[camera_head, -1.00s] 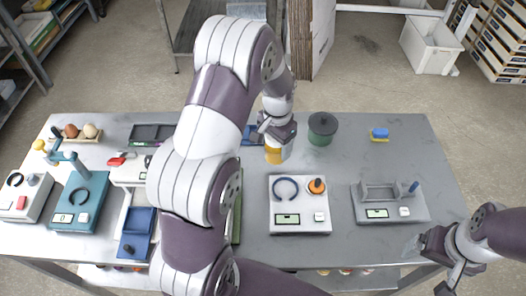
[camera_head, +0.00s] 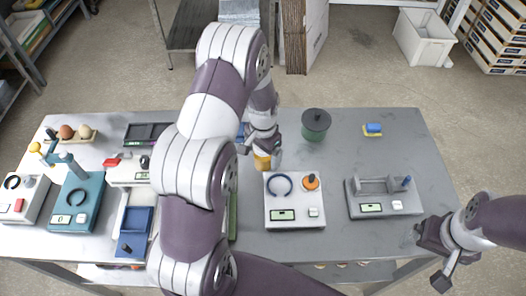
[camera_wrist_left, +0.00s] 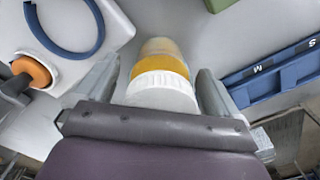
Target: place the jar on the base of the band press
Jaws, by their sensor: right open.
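My left gripper (camera_head: 263,146) is around the jar (camera_head: 263,162), an amber jar with a white lid, just behind the white station (camera_head: 295,222). In the left wrist view the jar (camera_wrist_left: 162,72) sits between the two fingers, lid toward the palm. I take the white station, with a blue open ring (camera_head: 280,185) and an orange knob (camera_head: 310,181), for the band press. The ring (camera_wrist_left: 68,50) and knob (camera_wrist_left: 32,72) are left of the jar in the wrist view. My right gripper (camera_head: 438,265) is open and empty at the table's front right.
A dark green pot (camera_head: 316,124) stands behind the white station. A grey station (camera_head: 384,206) with a cradle is to its right. Blue bins (camera_wrist_left: 270,75) lie right of the jar in the wrist view. My left arm hides part of the table. The back right is mostly clear.

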